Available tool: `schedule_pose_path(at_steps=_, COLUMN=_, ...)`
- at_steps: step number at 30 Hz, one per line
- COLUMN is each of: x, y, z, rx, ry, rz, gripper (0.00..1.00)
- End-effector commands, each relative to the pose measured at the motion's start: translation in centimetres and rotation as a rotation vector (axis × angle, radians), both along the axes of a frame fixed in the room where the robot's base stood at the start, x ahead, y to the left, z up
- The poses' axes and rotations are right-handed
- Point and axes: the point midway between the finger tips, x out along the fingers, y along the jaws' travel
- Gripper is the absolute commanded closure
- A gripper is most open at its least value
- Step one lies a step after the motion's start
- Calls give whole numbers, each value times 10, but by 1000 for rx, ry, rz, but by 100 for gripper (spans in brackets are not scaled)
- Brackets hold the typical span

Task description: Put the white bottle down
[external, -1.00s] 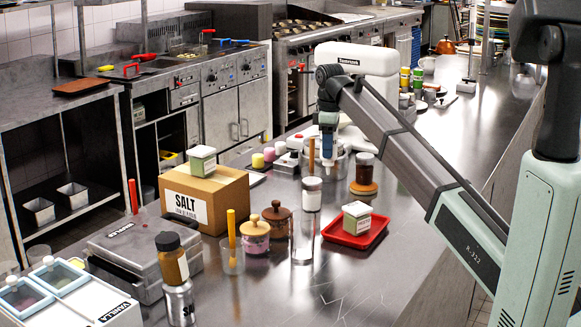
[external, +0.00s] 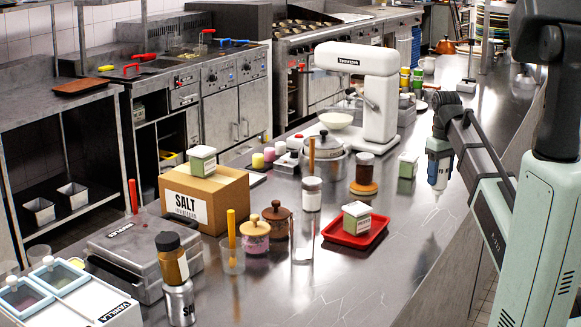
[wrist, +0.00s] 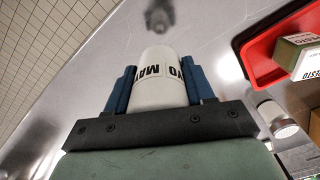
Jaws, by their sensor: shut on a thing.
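The white bottle (wrist: 158,82), with black lettering that reads in part "MAYO", is between the two blue fingers of my gripper (wrist: 160,88) in the wrist view. My gripper is shut on it. In the external view my gripper (external: 438,172) points down at the right side of the steel counter. The bottle looks upright. A dark reflection lies on the counter beyond the tip in the wrist view, and I cannot tell whether the bottle touches the counter.
A red tray (external: 329,238) holding a labelled box (external: 357,217) stands left of my gripper. Another box (external: 408,165) and a dark jar on a wooden base (external: 364,175) stand nearer the mixer (external: 357,90). The steel counter (external: 400,270) is clear in front.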

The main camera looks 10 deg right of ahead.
Motion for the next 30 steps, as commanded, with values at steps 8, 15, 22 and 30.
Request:
schedule_pose_path(at_steps=8, x=22, y=-31, z=8, rx=0, ry=2, rz=-53, gripper=62)
schedule_pose_path(at_steps=15, x=69, y=-52, z=25, rx=1, ry=4, rz=-71, gripper=62)
schedule_pose_path(at_steps=22, x=130, y=-70, z=46, rx=2, ry=5, rz=-63, gripper=62)
schedule_pose_path(at_steps=30, x=160, y=-75, z=57, rx=1, ry=3, rz=-30, gripper=62)
